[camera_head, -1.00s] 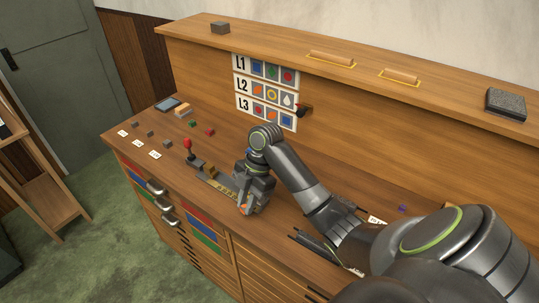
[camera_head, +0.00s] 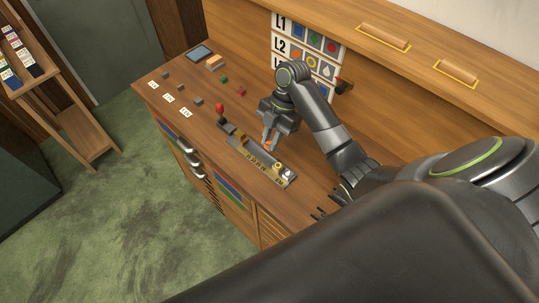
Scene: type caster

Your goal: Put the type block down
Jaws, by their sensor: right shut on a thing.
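My right gripper (camera_head: 268,138) is pointed down over the workbench, just behind the caster. It is shut on a small type block (camera_head: 269,146), of which only a bit of orange shows between the fingers. I cannot tell whether the block touches the bench. The caster (camera_head: 262,158) is a long grey and brass bar with marks along it and a red-knobbed lever (camera_head: 220,109) at its left end.
A sign with rows L1 and L2 (camera_head: 308,45) hangs on the back panel. Drawers are below the front edge.

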